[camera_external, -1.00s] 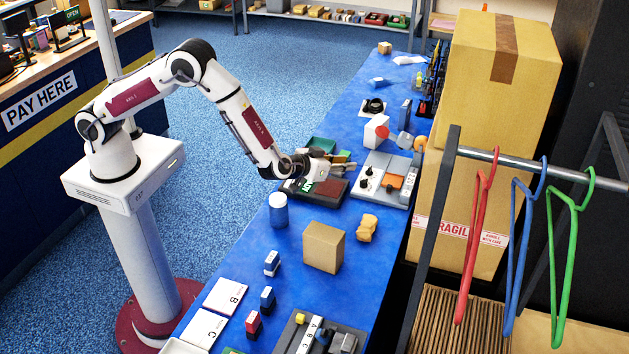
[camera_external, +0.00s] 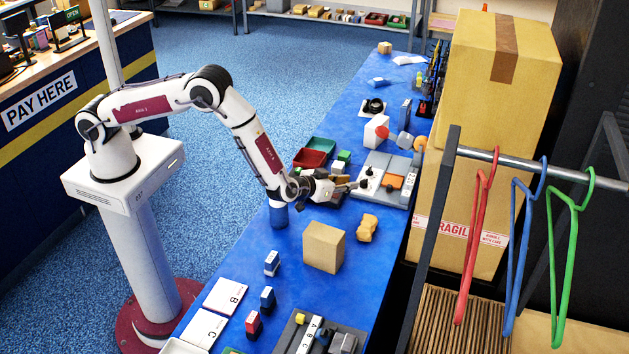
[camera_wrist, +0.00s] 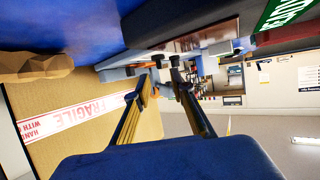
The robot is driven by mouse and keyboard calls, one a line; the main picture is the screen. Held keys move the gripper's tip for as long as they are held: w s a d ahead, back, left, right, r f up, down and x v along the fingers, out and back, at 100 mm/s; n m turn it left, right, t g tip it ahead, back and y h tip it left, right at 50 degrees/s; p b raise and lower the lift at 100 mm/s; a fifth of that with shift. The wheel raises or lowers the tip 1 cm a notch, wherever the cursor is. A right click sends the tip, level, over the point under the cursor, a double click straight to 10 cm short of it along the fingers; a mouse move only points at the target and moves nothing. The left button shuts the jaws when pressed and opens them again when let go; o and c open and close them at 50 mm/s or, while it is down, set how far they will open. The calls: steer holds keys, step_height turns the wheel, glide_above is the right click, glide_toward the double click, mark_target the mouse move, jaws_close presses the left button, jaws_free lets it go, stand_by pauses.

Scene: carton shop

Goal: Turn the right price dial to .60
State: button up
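A grey panel (camera_external: 398,163) lies on the blue table, right of my gripper in the external view. It carries two dark round knobs on pale plates near its left edge, a far knob (camera_external: 367,171) and a near knob (camera_external: 363,184), and an orange block. No price marks are readable, so I cannot tell which knob is the right price dial. My gripper (camera_external: 353,184) points right, its tips close beside the near knob; contact is unclear. In the wrist view, my gripper's fingers (camera_wrist: 163,72) are apart with a gap between their tips. The panel (camera_wrist: 128,72) shows edge-on beyond them.
A tan box (camera_external: 323,246) and a yellow-brown lumpy object (camera_external: 367,228) stand nearer the front. A white box with a red disc (camera_external: 376,131) stands behind the panel.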

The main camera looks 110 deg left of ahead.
mark_target(361, 181)
steer(key=shift+x, duration=2.7)
steer(key=shift+c, duration=0.5)
jaws_close()
